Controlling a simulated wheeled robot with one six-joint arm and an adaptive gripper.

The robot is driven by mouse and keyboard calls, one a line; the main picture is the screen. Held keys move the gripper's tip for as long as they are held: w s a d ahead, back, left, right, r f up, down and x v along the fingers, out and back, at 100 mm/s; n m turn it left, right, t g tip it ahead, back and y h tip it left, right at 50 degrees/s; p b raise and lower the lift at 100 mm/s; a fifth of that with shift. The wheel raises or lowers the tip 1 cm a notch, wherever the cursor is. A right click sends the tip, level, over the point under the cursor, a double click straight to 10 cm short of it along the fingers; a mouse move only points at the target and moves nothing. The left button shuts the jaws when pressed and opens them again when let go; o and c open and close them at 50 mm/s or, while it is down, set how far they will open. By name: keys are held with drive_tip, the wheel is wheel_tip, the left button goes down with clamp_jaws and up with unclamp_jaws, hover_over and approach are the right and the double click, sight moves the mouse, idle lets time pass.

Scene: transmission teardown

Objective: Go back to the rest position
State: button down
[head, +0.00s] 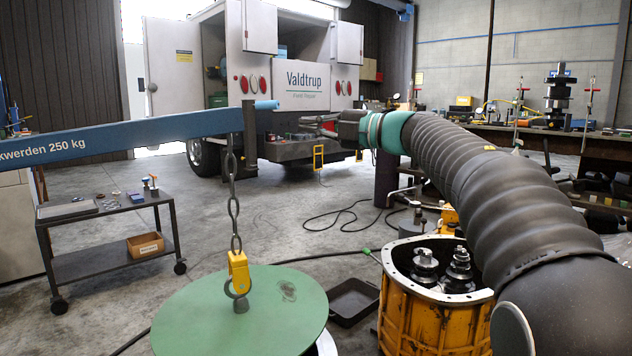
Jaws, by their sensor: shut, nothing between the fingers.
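My arm reaches from the lower right up toward the back middle. My gripper (318,124) is at its far end, small and dark, in front of the truck's rear bumper. It is shut, and no object shows in it. It is well above the floor and apart from the transmission parts. The orange transmission housing (408,312) stands open at the lower right, with dark gear shafts (457,272) inside; my arm hides part of its right side.
A green round cover (215,318) hangs by a yellow hook (238,272) and chain from the blue crane beam (120,137). A wheeled cart (110,262) stands left. A black tray (352,300) lies on the floor. A cluttered bench (545,140) stands right. Open floor lies in the middle.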

drive_tip(key=w+d+f+m+t+h, duration=0.3)
drive_tip(key=w+d+m+t+h, duration=0.15)
drive_tip(key=d+m, duration=0.2)
drive_tip(key=w+d+f+m+t+h, duration=0.3)
drive_tip(key=w+d+m+t+h, duration=0.15)
drive_tip(key=m, duration=0.35)
drive_tip(key=s+d+f+m+g+h, duration=0.3)
drive_tip(key=s+d+f+m+h, duration=0.55)
drive_tip(key=d+f, duration=0.3)
drive_tip(key=s+d+f+m+g, duration=0.1)
drive_tip(key=s+f+m+g, duration=0.55)
drive_tip(key=s+f, duration=1.05)
drive_tip(key=s+a+f+g, duration=0.1)
drive_tip(key=s+a+f, duration=0.1)
drive_tip(key=s, duration=0.8)
drive_tip(key=s+a+f+m+g+y, duration=0.1)
drive_tip(key=s+a+f, duration=0.1)
drive_tip(key=s, duration=0.8)
drive_tip(key=shift+s+f, duration=0.15)
drive_tip(key=shift+s, duration=0.1)
